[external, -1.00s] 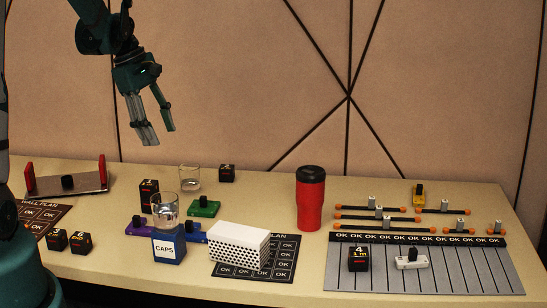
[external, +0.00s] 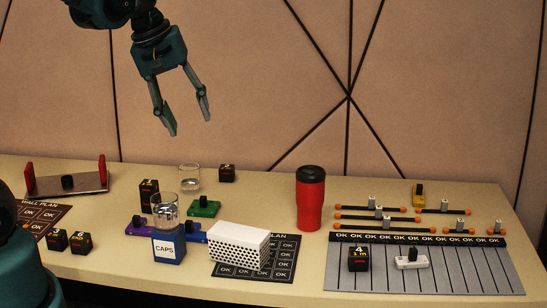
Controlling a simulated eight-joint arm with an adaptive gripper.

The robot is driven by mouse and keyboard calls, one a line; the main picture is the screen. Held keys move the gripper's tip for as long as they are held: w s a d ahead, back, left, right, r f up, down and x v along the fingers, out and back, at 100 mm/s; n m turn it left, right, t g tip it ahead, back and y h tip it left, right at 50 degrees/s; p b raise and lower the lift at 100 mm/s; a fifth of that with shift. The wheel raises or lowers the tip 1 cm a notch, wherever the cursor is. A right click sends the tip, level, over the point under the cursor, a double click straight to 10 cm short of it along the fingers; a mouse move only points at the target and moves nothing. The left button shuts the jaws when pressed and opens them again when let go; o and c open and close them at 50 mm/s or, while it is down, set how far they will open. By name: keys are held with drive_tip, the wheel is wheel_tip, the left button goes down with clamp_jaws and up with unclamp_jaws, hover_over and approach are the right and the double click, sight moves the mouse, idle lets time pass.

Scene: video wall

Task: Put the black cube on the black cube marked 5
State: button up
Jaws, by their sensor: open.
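My gripper (external: 190,122) is open and empty, pointing down high above the back of the table. Several small black cubes with pale digits stand on the table: one marked 2 (external: 227,173) at the back, ones that look like 3 (external: 57,240) and 6 (external: 81,243) at the front left, and one marked 4 (external: 358,258) on the grey striped board. A taller black piece (external: 149,195), perhaps two stacked cubes, stands behind the purple block. Its marks are too small to read. I cannot make out a 5 on any cube.
Clear glasses (external: 189,177) stand near the tall black piece, one over the blue CAPS box (external: 169,248). A white perforated box (external: 238,243), a red tumbler (external: 310,200) and orange-tipped rods (external: 375,219) lie rightward. A grey tray with red ends (external: 68,184) is at left.

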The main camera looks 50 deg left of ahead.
drive_tip(key=s+d+r+m+t, duration=0.1)
drive_tip(key=s+d+m, duration=0.4)
drive_tip(key=d, duration=0.3)
drive_tip(key=s+d+r+m+t, duration=0.1)
drive_tip(key=s+d+m+t, duration=0.1)
drive_tip(key=s+d+m, duration=0.3)
drive_tip(key=d+m, duration=0.1)
drive_tip(key=d, duration=0.3)
drive_tip(key=shift+s+r+m, duration=0.25)
drive_tip(key=shift+m, duration=0.15)
